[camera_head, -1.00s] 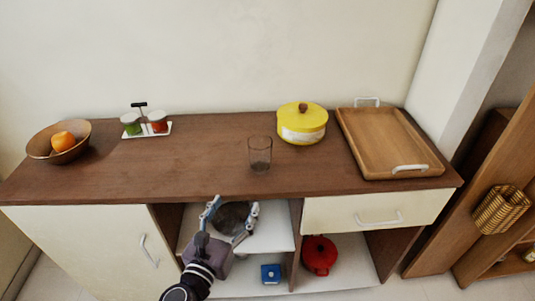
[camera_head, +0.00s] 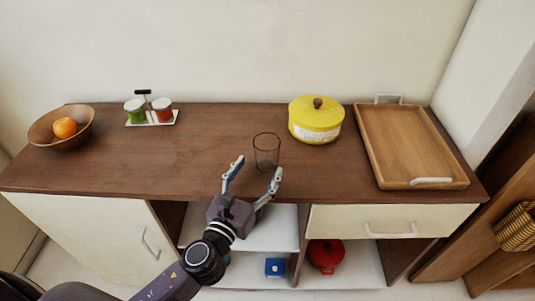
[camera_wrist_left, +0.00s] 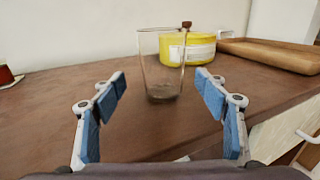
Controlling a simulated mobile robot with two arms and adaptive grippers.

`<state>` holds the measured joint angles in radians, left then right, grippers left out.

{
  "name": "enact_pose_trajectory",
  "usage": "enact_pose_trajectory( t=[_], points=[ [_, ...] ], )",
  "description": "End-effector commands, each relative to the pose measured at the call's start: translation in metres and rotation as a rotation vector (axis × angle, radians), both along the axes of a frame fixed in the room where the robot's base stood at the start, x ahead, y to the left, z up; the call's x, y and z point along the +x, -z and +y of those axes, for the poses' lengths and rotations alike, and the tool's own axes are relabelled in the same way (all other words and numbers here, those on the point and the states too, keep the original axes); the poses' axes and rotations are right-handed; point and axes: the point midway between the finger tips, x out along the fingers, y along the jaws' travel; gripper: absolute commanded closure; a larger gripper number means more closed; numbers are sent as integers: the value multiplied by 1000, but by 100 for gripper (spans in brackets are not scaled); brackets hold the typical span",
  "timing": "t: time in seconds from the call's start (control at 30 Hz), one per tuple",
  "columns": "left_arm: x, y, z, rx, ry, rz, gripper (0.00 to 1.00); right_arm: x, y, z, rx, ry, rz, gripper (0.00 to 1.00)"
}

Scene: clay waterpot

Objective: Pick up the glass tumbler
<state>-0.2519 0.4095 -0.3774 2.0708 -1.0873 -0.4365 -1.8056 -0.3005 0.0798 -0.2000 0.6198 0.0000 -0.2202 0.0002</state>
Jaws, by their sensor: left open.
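The clear glass tumbler (camera_head: 267,152) stands upright on the brown countertop near its front edge, in the middle of the head view. It also shows in the left wrist view (camera_wrist_left: 160,70), beyond and between my fingers. My left gripper (camera_head: 254,170) is open and empty, just in front of the tumbler, with its fingertips over the counter's front edge. In the left wrist view my left gripper (camera_wrist_left: 160,82) has blue finger pads spread wide on both sides of the tumbler's base. My right gripper is not in view.
Behind the tumbler to the right is a yellow lidded pot (camera_head: 316,122); a wooden tray (camera_head: 412,145) lies further right. A condiment rack (camera_head: 152,118) and a bowl (camera_head: 45,135) with an orange (camera_head: 65,127) stand at left. The counter between rack and tumbler is clear.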

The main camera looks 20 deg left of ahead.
Motion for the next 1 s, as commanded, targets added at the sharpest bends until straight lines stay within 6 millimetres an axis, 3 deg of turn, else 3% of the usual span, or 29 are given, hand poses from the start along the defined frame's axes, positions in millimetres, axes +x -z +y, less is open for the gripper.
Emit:
enact_pose_trajectory(
  t=[0.33,0.63,1.0],
  points=[
    [45,-7,-8,-1,0,-1,33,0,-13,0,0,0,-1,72],
    [50,-5,-9,-1,1,1,33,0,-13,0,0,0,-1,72],
    [50,-6,-9,-1,1,0,73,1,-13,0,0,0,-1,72]
  ],
)
